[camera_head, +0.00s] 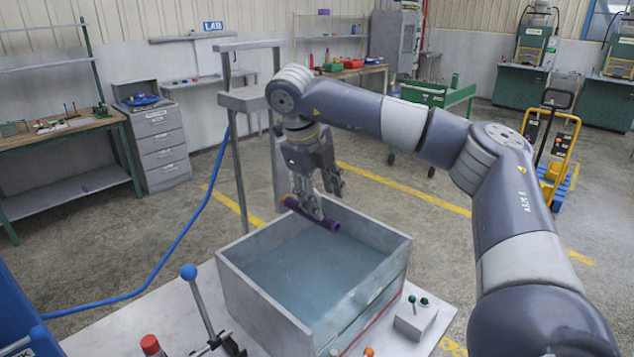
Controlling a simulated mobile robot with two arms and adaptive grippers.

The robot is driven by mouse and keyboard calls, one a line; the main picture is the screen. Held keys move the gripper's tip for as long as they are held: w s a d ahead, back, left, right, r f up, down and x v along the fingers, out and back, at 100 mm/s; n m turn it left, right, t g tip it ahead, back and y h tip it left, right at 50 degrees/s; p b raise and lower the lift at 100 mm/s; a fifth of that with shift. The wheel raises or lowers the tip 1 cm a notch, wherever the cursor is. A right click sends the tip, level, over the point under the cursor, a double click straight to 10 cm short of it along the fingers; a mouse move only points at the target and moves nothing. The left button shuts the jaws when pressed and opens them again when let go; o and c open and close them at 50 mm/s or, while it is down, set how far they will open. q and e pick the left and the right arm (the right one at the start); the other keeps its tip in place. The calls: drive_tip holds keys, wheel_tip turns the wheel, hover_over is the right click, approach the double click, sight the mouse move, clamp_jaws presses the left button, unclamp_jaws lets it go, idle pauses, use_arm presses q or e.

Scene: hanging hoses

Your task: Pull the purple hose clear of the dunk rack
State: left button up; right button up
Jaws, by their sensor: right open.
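The purple hose (331,226) shows as a short, tilted length above the far part of an open grey water tank (245,290). My right gripper (320,203) points down at the hose, open, with one finger overlapping its middle. I cannot tell whether the fingers touch it. The grey metal rack (246,99) stands behind the tank, with upright posts and a shelf. My arm and gripper hide part of the rack and hose, so I cannot see how they meet. My left gripper is not in view.
On the white tabletop (125,330) stand a blue-knobbed lever (202,300) and a small box with green knobs (415,314). A yellow hand truck (557,150) stands at right.

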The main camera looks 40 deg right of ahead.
sight(329, 220)
drive_tip(key=p+x, duration=0.1)
drive_tip(key=x, duration=0.5)
drive_tip(key=shift+p+x, duration=0.35)
drive_tip(key=shift+x, duration=0.5)
clamp_jaws()
